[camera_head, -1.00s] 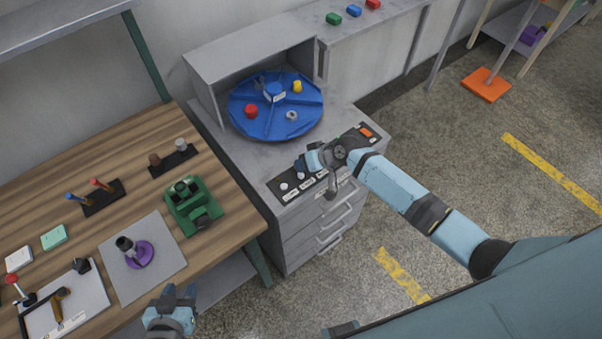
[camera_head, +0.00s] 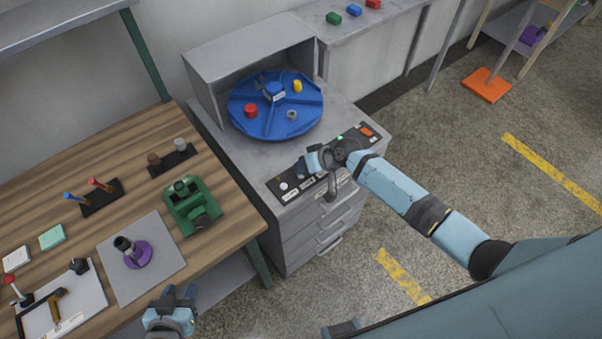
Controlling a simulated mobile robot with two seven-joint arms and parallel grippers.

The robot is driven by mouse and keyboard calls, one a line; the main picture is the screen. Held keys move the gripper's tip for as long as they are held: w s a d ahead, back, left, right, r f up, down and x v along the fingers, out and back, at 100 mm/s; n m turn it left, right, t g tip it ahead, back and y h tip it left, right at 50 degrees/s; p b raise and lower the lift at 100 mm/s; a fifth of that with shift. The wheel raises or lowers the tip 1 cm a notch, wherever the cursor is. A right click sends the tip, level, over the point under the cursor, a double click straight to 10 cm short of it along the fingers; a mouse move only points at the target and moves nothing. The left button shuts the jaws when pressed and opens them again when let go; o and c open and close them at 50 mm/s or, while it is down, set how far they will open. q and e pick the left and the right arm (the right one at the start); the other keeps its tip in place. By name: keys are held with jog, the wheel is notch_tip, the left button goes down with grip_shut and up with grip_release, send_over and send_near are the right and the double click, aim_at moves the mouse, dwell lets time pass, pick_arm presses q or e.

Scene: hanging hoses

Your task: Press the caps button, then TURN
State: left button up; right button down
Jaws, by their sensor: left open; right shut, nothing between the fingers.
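A black control panel (camera_head: 372,142) runs along the front of the grey cabinet top. It carries a white button (camera_head: 283,186) at its left end, an orange-red button (camera_head: 365,131) at its right end and a lit green light (camera_head: 340,138). Small labels there are too small to read. My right gripper (camera_head: 300,169) is shut and empty, low over the panel's left-middle part, hiding what lies under it; I cannot tell whether it touches a button. A blue turntable (camera_head: 268,128) holds a red part (camera_head: 250,111), a yellow part (camera_head: 297,86) and a grey ring (camera_head: 292,115). My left gripper (camera_head: 178,292) is open and empty near the workbench's front edge.
A grey hood (camera_head: 225,62) covers the turntable's back. The wooden workbench (camera_head: 110,166) at left holds a green device (camera_head: 190,205), a grey mat (camera_head: 165,265) with a purple-based part, and tool holders.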

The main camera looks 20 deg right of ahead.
jog(key=shift+f, duration=0.25)
jog(key=shift+r, duration=0.1)
dwell(0.3)
jog(key=shift+r+p, duration=0.65)
jog(key=shift+r, duration=0.15)
jog(key=shift+s+d+r, duration=0.1)
jog(key=shift+s+d, duration=0.05)
jog(key=shift+d, duration=0.05)
jog(key=b+v, duration=0.1)
jog(key=v, duration=1.2)
jog(key=shift+b, duration=0.3)
jog(key=shift+r, duration=0.15)
dwell(1.1)
